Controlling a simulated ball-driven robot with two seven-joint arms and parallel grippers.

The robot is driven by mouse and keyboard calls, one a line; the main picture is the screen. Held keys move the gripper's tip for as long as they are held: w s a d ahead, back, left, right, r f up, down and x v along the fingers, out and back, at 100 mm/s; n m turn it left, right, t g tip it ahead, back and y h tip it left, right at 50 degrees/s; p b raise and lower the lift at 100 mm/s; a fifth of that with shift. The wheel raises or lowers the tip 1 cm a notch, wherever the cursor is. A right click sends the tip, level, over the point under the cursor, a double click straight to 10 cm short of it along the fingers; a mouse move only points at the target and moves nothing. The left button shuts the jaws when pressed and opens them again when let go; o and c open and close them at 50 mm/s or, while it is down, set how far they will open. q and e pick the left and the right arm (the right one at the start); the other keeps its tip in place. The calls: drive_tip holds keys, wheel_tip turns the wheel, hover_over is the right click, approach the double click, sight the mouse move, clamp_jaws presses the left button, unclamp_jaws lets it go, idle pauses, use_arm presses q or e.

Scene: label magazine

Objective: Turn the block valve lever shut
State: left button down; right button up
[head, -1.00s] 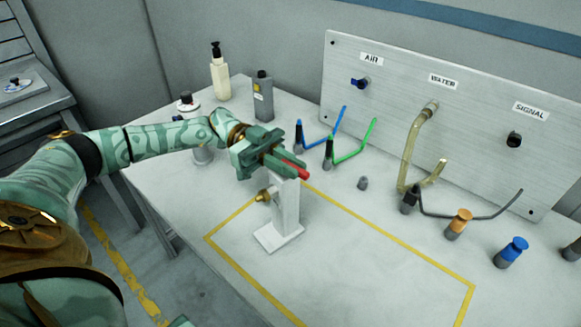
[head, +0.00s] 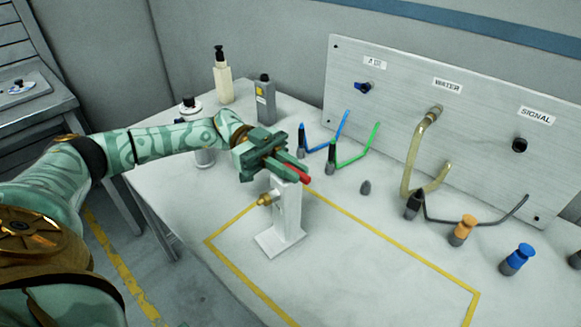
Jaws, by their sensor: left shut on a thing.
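The block valve lever (head: 304,179) is red, and its end sticks out past my left gripper's fingers, pointing right and toward the front. The lever sits at the top of a white valve stand (head: 289,215) with a brass fitting (head: 265,199) on its left side. My left gripper (head: 287,167) is green and shut on the lever; its fingers hide most of the lever and the top of the stand. My right gripper is not in view.
A yellow outline (head: 385,238) marks the table around the stand. Behind are bottles (head: 223,80) and a panel (head: 385,120) labelled AIR, WATER and SIGNAL. The outlined area is mostly clear.

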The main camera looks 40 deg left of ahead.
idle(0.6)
use_arm(q)
drive_tip(key=c, duration=1.4)
unclamp_jaws()
drive_tip(key=shift+c, duration=0.2)
drive_tip(key=a+b, duration=0.1)
drive_tip(key=a, duration=0.6)
drive_tip(key=shift+w+a+b, duration=0.2)
drive_tip(key=shift+w+b, duration=0.1)
